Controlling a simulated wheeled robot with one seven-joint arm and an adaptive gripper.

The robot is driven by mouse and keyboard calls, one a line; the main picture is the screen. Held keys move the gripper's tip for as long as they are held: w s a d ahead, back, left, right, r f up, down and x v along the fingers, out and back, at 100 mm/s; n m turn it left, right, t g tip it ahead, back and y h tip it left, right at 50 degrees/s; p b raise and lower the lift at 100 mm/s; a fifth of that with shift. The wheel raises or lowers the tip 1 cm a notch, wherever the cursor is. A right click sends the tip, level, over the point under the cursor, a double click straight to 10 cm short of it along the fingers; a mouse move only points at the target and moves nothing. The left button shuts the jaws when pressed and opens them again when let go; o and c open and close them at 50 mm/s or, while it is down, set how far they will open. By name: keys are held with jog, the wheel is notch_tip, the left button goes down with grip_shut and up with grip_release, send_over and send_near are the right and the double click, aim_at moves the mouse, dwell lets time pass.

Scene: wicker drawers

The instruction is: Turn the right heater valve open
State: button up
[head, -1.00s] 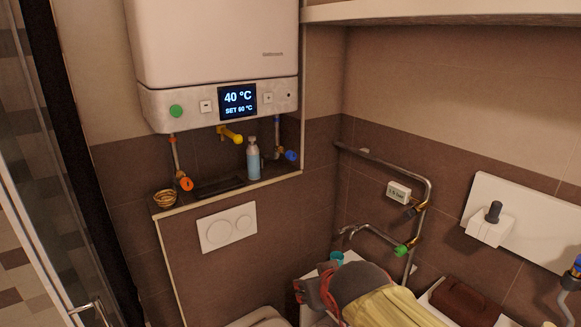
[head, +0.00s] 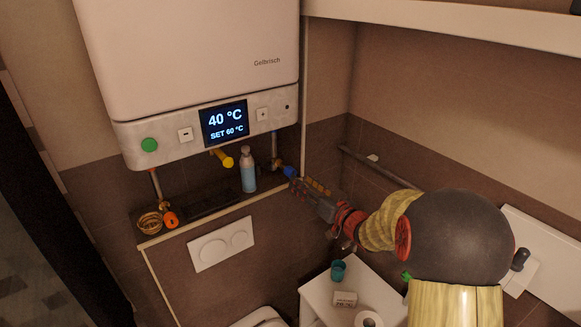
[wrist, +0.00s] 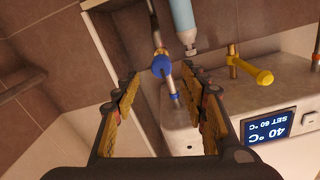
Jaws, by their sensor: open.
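The right heater valve has a blue knob (head: 289,171) and sits on a pipe under the right end of the white heater (head: 190,60). In the wrist view the blue knob (wrist: 162,66) shows between the fingertips, a little beyond them. My gripper (head: 303,186) is just right of the knob in the head view, its fingers pointing at it. In the wrist view my gripper (wrist: 160,80) is open, with one finger on each side and nothing held. I cannot tell whether a finger touches the knob.
A blue bottle (head: 248,172) stands on the ledge close left of the valve. A yellow valve (head: 222,157), an orange valve (head: 171,219) and a small basket (head: 150,223) are further left. The heater's underside is close above. A teal cup (head: 338,271) stands on a white surface below my arm.

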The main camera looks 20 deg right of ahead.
aim_at(290, 172)
jog(key=w, duration=0.2)
jog(key=w+a, duration=0.1)
jog(key=w, duration=0.4)
jog(key=shift+w+a, duration=0.2)
jog(key=shift+a, duration=0.1)
jog(key=shift+r, duration=0.1)
jog(key=c, duration=0.3)
jog(key=c, duration=0.8)
grip_shut()
